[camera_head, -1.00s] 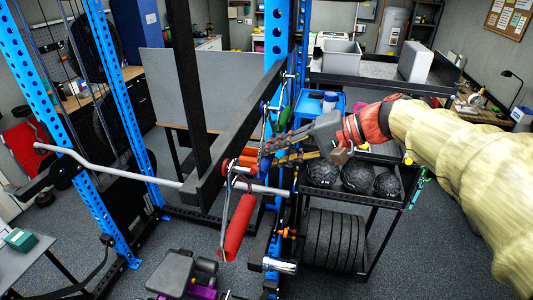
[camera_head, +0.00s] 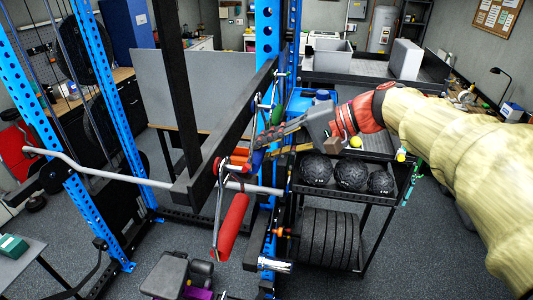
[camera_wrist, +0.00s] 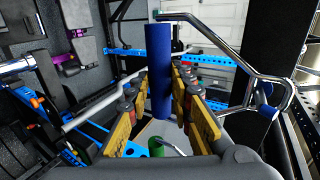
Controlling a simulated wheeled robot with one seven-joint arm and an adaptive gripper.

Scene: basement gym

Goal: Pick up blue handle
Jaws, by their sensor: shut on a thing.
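The blue handle (camera_wrist: 159,72) is a smooth blue cylinder, seen nearly upright in the middle of the wrist view. My gripper (camera_wrist: 158,88) has its yellow-and-grey fingers on both sides of it and is shut on it. In the head view my gripper (camera_head: 265,146) reaches from the right to the rack's dark beam. Only a small part of the blue handle (camera_head: 257,159) shows there, at the fingertips. The rest is hidden by the fingers.
A red handle (camera_head: 231,226) hangs below the dark rack beam (camera_head: 228,130), with red-orange grips (camera_head: 236,162) above it. A green handle (camera_head: 277,115) hangs close behind my gripper. A shelf with black balls (camera_head: 351,174) stands to the right. A chrome bar (camera_wrist: 262,75) is close by in the wrist view.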

